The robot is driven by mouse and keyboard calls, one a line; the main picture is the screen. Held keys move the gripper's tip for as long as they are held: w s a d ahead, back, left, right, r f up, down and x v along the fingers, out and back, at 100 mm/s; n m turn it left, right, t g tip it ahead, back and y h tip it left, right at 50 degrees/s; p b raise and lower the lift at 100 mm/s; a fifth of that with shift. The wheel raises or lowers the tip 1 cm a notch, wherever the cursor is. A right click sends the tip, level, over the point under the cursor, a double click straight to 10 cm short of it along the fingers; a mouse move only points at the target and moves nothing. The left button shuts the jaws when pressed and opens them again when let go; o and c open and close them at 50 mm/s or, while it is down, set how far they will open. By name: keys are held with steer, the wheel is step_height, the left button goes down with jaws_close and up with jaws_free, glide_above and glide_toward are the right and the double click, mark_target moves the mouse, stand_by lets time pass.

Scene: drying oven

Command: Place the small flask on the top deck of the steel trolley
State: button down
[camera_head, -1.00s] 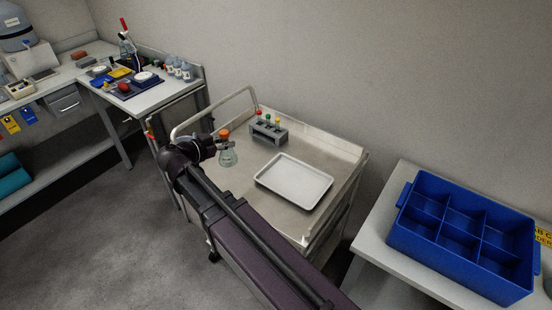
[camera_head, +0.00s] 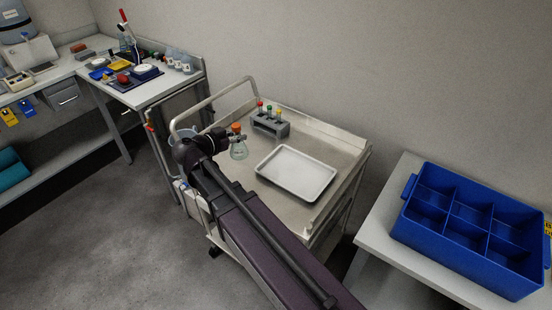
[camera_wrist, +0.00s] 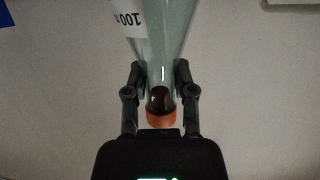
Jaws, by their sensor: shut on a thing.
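My gripper (camera_head: 228,138) is shut on the flask's neck. In the wrist view, the two black fingers of my gripper (camera_wrist: 160,95) stand on either side of the neck. The orange cap is nearest the palm, and the flask's body (camera_wrist: 165,35) with a white "100" label widens away from it.
A white tray (camera_head: 295,174) lies on the deck, right of the flask. A grey rack (camera_head: 270,126) with capped tubes stands behind. The trolley's handle rail (camera_head: 212,101) rises at the left. A blue divided crate (camera_head: 470,230) sits on a table at right.

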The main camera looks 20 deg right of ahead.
steer(key=d+f+t+b, duration=0.1)
steer(key=d+f+b, duration=0.4)
steer(key=d+f, duration=0.1)
steer(key=shift+w+n, duration=0.35)
steer(key=shift+n, duration=0.05)
steer(key=shift+w, duration=0.1)
steer(key=w+a+f+b, duration=0.1)
steer(key=w, duration=1.3)
steer(key=shift+w+a+f+b, duration=0.15)
steer(key=shift+a+f+b, duration=0.15)
steer(key=shift+a, duration=0.1)
steer(key=shift+w, duration=0.1)
steer(key=shift+w+a+f+b, duration=0.1)
steer(key=shift+w+f+b, duration=0.2)
steer(key=shift+f+b, duration=0.65)
steer(key=shift+w+f+b, duration=0.25)
steer(key=shift+f+b, duration=0.6)
steer(key=shift+b, duration=0.05)
